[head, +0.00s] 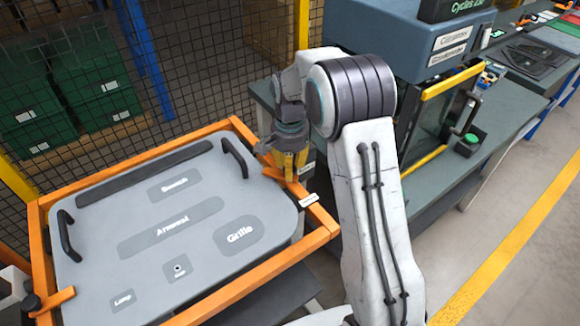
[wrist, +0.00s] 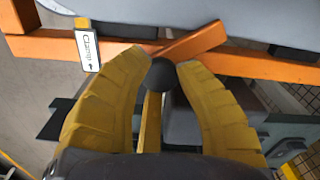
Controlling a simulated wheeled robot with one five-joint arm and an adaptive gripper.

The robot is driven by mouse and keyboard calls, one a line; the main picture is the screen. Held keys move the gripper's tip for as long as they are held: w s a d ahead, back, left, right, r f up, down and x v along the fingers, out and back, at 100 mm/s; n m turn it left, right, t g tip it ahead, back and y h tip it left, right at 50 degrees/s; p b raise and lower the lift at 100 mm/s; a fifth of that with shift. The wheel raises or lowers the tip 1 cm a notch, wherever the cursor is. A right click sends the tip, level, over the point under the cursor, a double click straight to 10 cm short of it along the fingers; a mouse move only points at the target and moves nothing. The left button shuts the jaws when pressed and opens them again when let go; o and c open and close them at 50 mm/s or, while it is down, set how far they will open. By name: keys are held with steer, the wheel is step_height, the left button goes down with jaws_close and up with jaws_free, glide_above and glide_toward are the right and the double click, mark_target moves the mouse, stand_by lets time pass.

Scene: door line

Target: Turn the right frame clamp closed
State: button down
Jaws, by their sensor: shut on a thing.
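The right frame clamp (head: 272,173) is an orange bar with a dark round knob on the right rail of the orange frame. In the wrist view the clamp bar (wrist: 200,40) runs slantwise across the rail, its far end at the grey panel's edge. My gripper (head: 290,165) is over the right rail and hides part of the clamp. In the wrist view my gripper's yellow fingers (wrist: 165,60) are on both sides of the dark knob (wrist: 160,74), shut on the clamp. A small "Clamp" label with an arrow (wrist: 87,48) sits beside it on the rail.
The grey panel (head: 110,205) with black handles lies in the orange frame (head: 225,290). Another orange clamp (head: 52,302) is at the lower left. A mesh fence (head: 190,60) stands behind. A grey bench with a blue-grey machine (head: 400,35) is at the right.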

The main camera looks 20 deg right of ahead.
steer(key=shift+s+f+n, duration=0.1)
steer(key=shift+f+n, duration=0.05)
steer(key=shift+n, duration=0.45)
steer(key=c, duration=0.8)
jaws_free()
steer(key=shift+c, duration=0.2)
steer(key=shift+r, duration=0.2)
step_height(320, 180, up, 12)
steer(key=shift+f, duration=0.1)
